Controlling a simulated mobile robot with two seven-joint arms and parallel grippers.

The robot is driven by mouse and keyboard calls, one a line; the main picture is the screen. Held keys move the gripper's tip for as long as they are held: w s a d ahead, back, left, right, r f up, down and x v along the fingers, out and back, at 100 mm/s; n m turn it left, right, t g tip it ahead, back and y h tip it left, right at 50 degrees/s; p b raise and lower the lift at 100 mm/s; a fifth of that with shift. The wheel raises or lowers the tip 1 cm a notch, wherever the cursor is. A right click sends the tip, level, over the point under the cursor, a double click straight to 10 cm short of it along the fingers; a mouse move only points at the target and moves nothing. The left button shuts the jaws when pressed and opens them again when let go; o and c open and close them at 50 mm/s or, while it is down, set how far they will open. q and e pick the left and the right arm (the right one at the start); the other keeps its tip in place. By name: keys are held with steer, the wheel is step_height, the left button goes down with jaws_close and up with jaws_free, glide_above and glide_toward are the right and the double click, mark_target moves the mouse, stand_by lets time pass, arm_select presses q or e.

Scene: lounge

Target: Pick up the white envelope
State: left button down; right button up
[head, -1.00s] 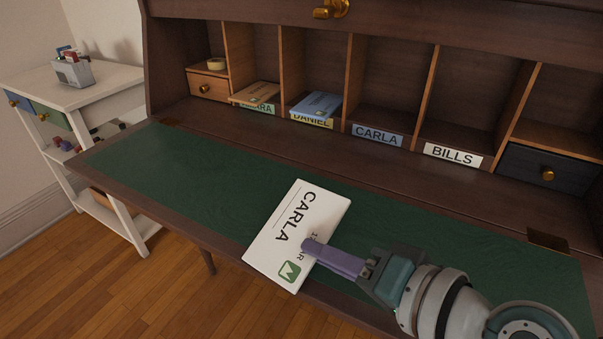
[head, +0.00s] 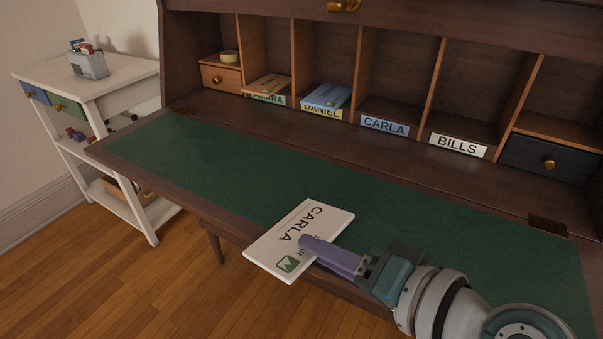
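The white envelope (head: 290,222) is marked CARLA and has a green stamp. It is over the front edge of the desk's green writing surface, with its near part beyond the edge. My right gripper (head: 308,243) comes in from the lower right. One purple finger lies across the envelope's upper face; the other finger is hidden beneath it. The gripper appears shut on the envelope's right side. Any gap between envelope and desk is hard to judge. My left gripper is not in view.
The desk (head: 190,160) has a row of cubbies behind, with labels including DANIEL, CARLA (head: 385,124) and BILLS (head: 458,144). The CARLA and BILLS cubbies look empty; a blue packet (head: 326,96) lies in the DANIEL one. A white side table (head: 120,72) stands at left.

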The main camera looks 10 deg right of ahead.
steer(key=shift+o, duration=0.8)
steer(key=p+v, duration=0.2)
steer(key=v, duration=0.8)
steer(key=shift+o, duration=0.2)
steer(key=shift+r, duration=0.1)
